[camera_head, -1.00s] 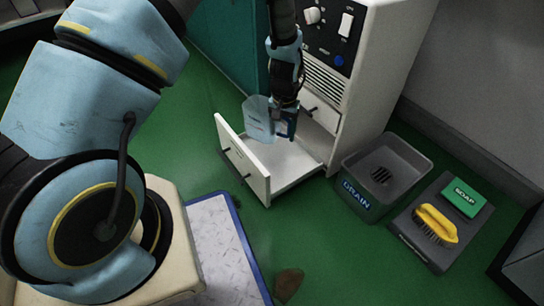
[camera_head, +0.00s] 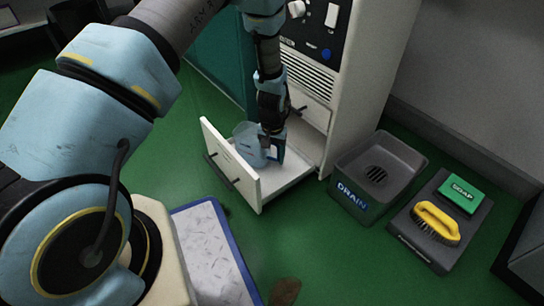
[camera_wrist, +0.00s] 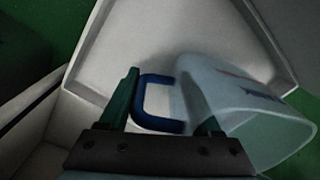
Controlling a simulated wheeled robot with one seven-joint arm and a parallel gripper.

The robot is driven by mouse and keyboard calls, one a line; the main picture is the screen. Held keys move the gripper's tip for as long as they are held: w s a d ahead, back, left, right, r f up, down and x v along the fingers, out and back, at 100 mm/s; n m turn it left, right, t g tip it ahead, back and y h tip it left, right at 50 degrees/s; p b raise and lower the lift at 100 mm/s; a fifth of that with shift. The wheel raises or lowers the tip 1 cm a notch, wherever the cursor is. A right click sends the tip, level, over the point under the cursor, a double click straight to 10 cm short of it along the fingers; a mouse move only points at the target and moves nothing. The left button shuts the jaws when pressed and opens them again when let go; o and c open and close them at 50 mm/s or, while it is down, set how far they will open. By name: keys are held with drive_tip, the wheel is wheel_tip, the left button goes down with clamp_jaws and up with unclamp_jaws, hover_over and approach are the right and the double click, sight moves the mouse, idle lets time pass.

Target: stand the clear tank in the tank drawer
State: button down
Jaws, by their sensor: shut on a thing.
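The clear tank (camera_head: 248,143) is a pale, see-through vessel with a blue handle (camera_wrist: 156,103). In the wrist view the tank (camera_wrist: 250,112) is at the right, its opening tipped toward the lower right. My gripper (camera_head: 272,150) points down over the open tank drawer (camera_head: 236,185) and is shut on the tank. In the wrist view one finger of my gripper (camera_wrist: 165,108) is left of the handle and the other is at the tank wall. The tank is within the drawer's outline; I cannot tell whether its base touches the drawer floor (camera_wrist: 140,60).
The white cabinet (camera_head: 365,90) rises behind the drawer, close to my arm. To the right are a grey drain basin (camera_head: 349,190) and a dark tray (camera_head: 409,243) with a yellow brush (camera_head: 437,222) and green soap (camera_head: 462,193).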

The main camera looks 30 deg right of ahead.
drive_tip(key=shift+f, duration=0.15)
drive_tip(key=shift+c, duration=0.5)
unclamp_jaws()
